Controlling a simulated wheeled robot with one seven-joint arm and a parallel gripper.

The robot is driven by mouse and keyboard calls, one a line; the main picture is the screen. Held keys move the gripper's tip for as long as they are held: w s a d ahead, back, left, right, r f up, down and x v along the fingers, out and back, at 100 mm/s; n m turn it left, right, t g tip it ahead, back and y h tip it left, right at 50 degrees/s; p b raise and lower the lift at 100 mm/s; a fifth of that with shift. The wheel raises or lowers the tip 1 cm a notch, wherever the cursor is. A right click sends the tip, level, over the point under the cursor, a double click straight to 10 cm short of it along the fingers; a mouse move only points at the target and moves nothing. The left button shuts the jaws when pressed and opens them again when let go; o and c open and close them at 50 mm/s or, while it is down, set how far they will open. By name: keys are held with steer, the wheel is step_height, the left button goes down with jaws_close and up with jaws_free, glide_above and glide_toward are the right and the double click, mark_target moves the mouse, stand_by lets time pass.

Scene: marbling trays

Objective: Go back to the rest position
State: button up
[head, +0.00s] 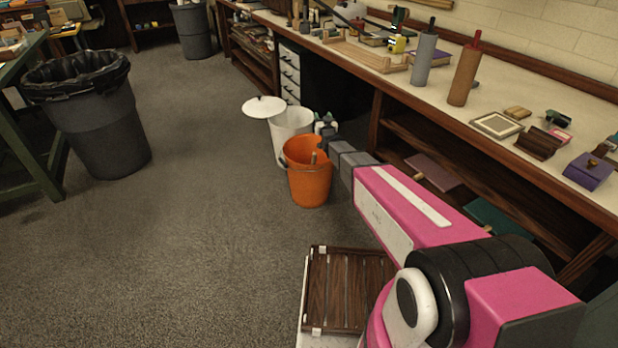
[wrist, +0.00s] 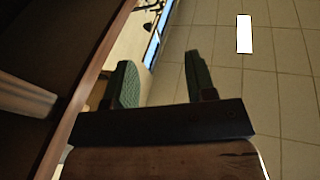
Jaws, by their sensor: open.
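My gripper (wrist: 160,78) is open in the wrist view, its two green fingers apart with nothing between them. The fingers point up the picture, toward a tiled ceiling with a bright light panel. In the head view my pink arm reaches from the lower right to the orange bucket (head: 308,188). The fingers are too small to make out there, and I cannot tell whether the arm touches the orange bucket.
A long workbench (head: 490,88) with tools and rollers runs along the right, with shelves below. A slatted wooden rack (head: 340,290) lies below the arm. A black-lined bin (head: 95,120) stands at left. The grey carpet (head: 200,220) between is clear.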

steer(key=v, duration=0.4)
steer(key=shift+s, duration=0.1)
steer(key=s+d+f+m+g+h, duration=0.1)
steer(key=s+d+f+g+h, duration=0.15)
steer(key=s+d+g, duration=0.35)
steer(key=s+d+f+m+g+h, duration=0.1)
steer(key=s+d+f+g+h, duration=0.2)
steer(key=s+d, duration=0.55)
steer(key=s+d+g, duration=0.4)
steer(key=s+g, duration=0.1)
steer(key=s, duration=0.6)
steer(key=s+d+r+g, duration=0.1)
steer(key=s+d+g, duration=0.3)
steer(key=s, duration=0.7)
steer(key=shift+s+d+r+g, duration=0.2)
steer(key=shift+d+g, duration=0.05)
steer(key=shift+g, duration=0.45)
